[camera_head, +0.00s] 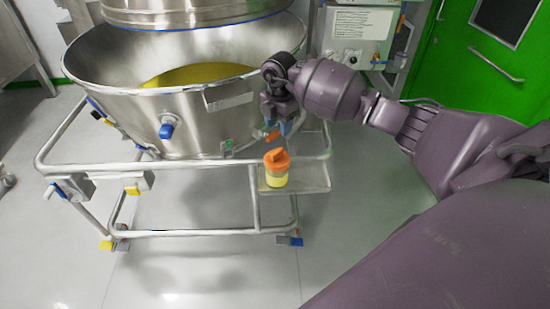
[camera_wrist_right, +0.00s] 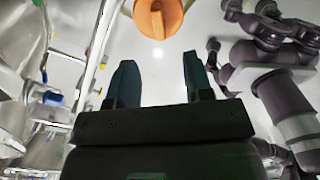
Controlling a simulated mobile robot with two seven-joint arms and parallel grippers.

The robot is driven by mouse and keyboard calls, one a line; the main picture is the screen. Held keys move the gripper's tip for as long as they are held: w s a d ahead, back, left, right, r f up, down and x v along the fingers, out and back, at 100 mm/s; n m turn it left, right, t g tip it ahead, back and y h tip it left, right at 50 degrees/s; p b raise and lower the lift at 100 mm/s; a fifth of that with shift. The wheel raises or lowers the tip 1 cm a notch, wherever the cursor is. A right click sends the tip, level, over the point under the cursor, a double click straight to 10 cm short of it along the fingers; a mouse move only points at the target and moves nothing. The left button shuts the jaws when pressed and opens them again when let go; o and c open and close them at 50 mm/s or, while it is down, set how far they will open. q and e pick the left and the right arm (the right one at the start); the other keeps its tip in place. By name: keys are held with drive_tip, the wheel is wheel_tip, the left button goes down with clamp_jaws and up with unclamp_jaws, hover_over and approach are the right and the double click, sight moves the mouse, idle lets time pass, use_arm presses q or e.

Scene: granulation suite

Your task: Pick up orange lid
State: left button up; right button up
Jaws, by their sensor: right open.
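The orange lid (camera_head: 277,158) sits on top of a small jar (camera_head: 275,180) with yellow contents. The jar stands upright on a small metal shelf (camera_head: 312,180) at the side of the cart frame. My right gripper (camera_head: 278,126) is open and empty, just above the lid and apart from it. In the right wrist view the open fingers (camera_wrist_right: 157,68) point toward the lid (camera_wrist_right: 157,18), which shows at the top edge, partly cut off, with a raised ridge. My left gripper is not in view.
A large steel vessel (camera_head: 130,110) holding yellow material stands on a tubular cart frame (camera_head: 190,168), close beside my right gripper. A control panel (camera_head: 357,35) and a green door (camera_head: 490,70) are behind. The floor right of the shelf is clear.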

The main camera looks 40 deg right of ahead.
sight(277, 151)
drive_tip(key=shift+w+a+f+b, duration=0.1)
drive_tip(key=shift+f+b, duration=0.35)
drive_tip(key=shift+f, duration=2.3)
drive_tip(key=shift+a+f+b, duration=0.1)
drive_tip(key=shift+f+b, duration=0.35)
drive_tip(key=shift+f, duration=2.25)
drive_tip(key=shift+c, duration=0.5)
clamp_jaws()
drive_tip(key=shift+r, duration=0.15)
